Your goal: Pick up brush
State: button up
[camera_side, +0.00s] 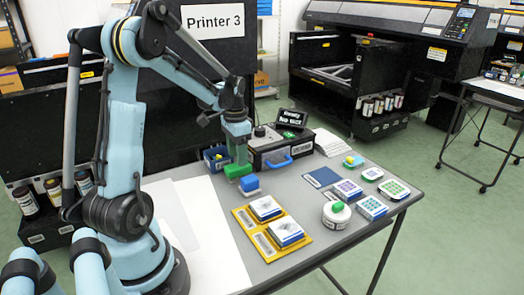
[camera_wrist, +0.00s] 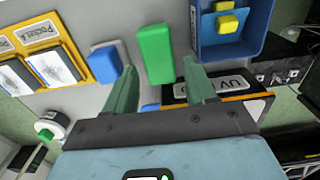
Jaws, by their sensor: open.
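No object clearly reads as a brush, so I cannot tell which one it is. My gripper (camera_side: 237,150) points down over the work table, with its jaws apart and empty. A green block (camera_side: 239,171) is below it, and a blue block (camera_side: 249,186) lies close beside that. In the wrist view, the green block (camera_wrist: 155,50) shows just beyond and between my fingertips (camera_wrist: 160,68). The blue block (camera_wrist: 104,63) is left of it. A blue handle-shaped piece (camera_side: 278,162) lies by the black box; only a blue sliver (camera_wrist: 150,107) shows between my fingers.
A blue bin (camera_wrist: 262,28) holding yellow pieces is right of the green block in the wrist view. The labelled black box (camera_side: 288,154) stands behind. A yellow tray (camera_side: 265,253), a white round pot (camera_side: 336,217) and several patterned blocks are to the right.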

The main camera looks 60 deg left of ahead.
jog(key=shift+d+f, duration=0.1)
jog(key=shift+f, duration=2.45)
jog(key=c, duration=0.8)
jog(key=shift+c, duration=0.2)
jog(key=shift+r, duration=0.1)
jog(key=shift+r, duration=0.4)
notch_tip(320, 180, up, 4)
jog(key=shift+d+f, duration=0.15)
jog(key=shift+f, duration=0.1)
jog(key=w+d+r, duration=0.1)
jog(key=d+r, duration=0.5)
jog(key=d, duration=0.5)
jog(key=shift+w+d+r, duration=0.15)
jog(key=shift+w+r, duration=0.05)
jog(key=shift+r, duration=0.1)
